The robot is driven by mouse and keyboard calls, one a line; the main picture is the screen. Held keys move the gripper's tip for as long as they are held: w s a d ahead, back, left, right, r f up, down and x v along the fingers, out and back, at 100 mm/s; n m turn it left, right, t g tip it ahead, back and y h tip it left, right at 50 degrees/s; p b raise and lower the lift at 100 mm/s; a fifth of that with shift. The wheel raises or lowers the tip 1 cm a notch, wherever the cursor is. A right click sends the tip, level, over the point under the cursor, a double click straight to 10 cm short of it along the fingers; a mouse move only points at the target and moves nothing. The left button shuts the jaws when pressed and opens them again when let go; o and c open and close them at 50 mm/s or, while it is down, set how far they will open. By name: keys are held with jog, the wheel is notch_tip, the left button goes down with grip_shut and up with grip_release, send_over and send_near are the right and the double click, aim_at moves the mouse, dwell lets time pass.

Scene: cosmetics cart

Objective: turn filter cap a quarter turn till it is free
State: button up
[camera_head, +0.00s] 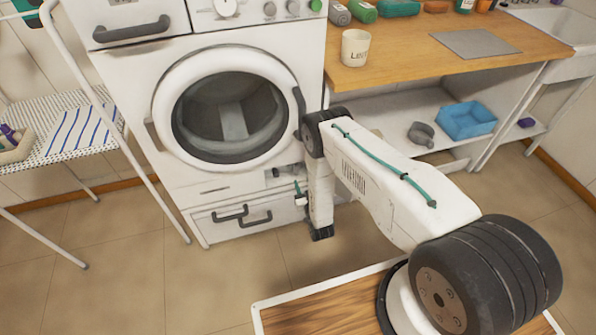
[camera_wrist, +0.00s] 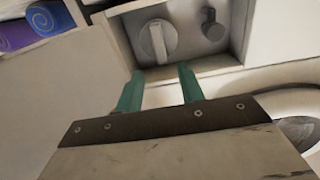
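The filter cap (camera_wrist: 157,42) is a round, pale grey cap with a raised grip bar across its face. It sits in a recess at the top middle of the wrist view. The bar stands nearly upright in that picture, slightly tilted. My gripper (camera_wrist: 160,70) has two green fingers spread apart, with nothing between them. Their tips stop short of the cap, one to each side of its bar line. In the head view my gripper (camera_head: 299,191) is low at the front of the white washing machine (camera_head: 178,72), by the recess. The cap is too small to make out there.
A small dark grey knob (camera_wrist: 212,27) sits right of the cap in the recess. Below the recess is a drawer (camera_head: 205,226) with two dark handles. A drying rack (camera_head: 70,141) stands left. A wooden counter (camera_head: 405,55) with a cup (camera_head: 355,48) is right.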

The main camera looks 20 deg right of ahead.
aim_at(297, 169)
jog(key=w, duration=0.7)
jog(key=shift+w+r, duration=0.1)
jog(key=shift+w, duration=0.2)
grip_shut()
